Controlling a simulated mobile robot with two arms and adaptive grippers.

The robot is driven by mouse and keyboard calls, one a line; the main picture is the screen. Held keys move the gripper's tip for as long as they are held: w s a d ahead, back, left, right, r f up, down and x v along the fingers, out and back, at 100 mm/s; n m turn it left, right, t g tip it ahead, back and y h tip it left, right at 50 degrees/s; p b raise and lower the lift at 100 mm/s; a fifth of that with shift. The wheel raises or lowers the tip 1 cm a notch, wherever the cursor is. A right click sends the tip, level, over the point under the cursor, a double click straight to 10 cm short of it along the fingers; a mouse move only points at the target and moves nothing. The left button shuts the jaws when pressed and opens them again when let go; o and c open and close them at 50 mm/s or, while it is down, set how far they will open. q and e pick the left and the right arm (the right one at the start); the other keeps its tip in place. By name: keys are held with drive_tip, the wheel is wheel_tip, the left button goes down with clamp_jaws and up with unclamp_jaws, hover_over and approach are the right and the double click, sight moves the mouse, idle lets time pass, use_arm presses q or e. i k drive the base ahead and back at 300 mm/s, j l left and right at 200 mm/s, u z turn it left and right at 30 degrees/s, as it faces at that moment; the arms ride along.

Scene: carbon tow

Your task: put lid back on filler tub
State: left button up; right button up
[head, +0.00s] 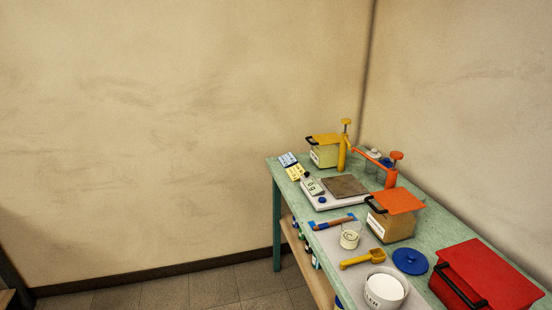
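A white round tub (384,291) with dark lettering on its side, apparently the filler tub, stands at the front of the green table in the head view. It is open, with white content showing inside. Neither of my grippers is in view.
A yellow scoop (362,259), a small clear cup (350,236) and a brush (334,223) lie near the tub. A red box (489,273) stands at right, an orange-lidded box (391,222) behind. A scale (322,192) and a yellow-lidded box (324,156) stand farther back.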

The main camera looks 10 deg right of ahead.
sight(385, 289)
drive_tip(key=z, duration=1.2)
